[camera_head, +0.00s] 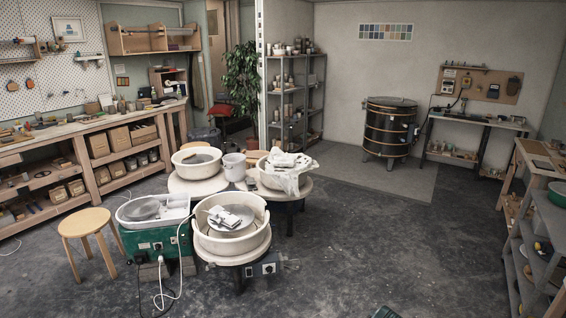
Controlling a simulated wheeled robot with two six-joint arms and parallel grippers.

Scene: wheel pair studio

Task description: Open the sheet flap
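A pale, crumpled sheet (287,181) lies draped over the rear right potter's wheel and hangs down over the front of its basin. Light lumpy shapes show on top of it. At this size I cannot make out which part is the flap, or whether it is folded back. Neither of my grippers is in view.
A nearer wheel with a cream basin (232,245) holds a pale blocky thing (231,216). A wooden stool (86,223) and a green-sided unit with a white tray (152,213) stand left of it. Cables trail on the floor. Open dark floor (400,240) lies to the right.

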